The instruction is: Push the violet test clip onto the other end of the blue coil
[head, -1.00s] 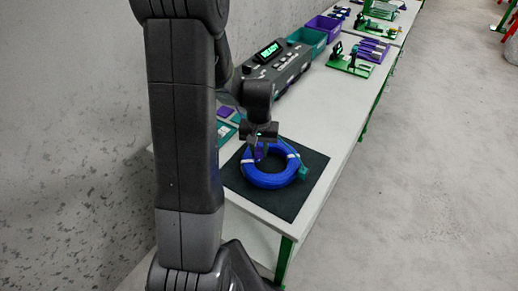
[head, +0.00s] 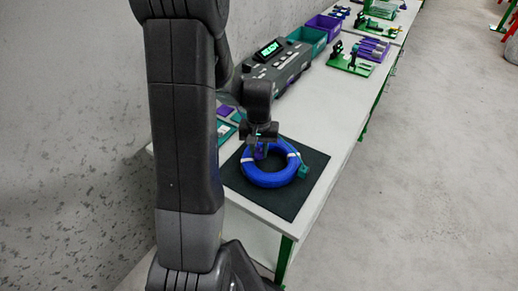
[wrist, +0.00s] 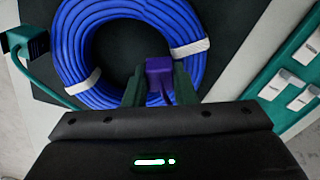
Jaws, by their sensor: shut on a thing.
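The blue coil (head: 272,181) lies flat on a dark mat (head: 296,211), with white bands around it. It fills the top of the wrist view (wrist: 72,45). A teal clip (head: 303,172) sits at the coil's outer right side; in the wrist view a teal clip (wrist: 25,40) with a teal lead is at the far left. My gripper (head: 260,150) is over the coil's back left part, pointing down. Its fingers (wrist: 160,90) are shut on the violet test clip (wrist: 159,70), at the coil's inner edge in the wrist view. Whether the clip touches the coil, I cannot tell.
A grey tester (head: 276,66) with a lit green display stands behind the mat. A teal tray (head: 229,128) with small parts is left of the coil. Teal (head: 309,38) and violet (head: 325,25) bins stand farther back. The bench right of the mat is bare.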

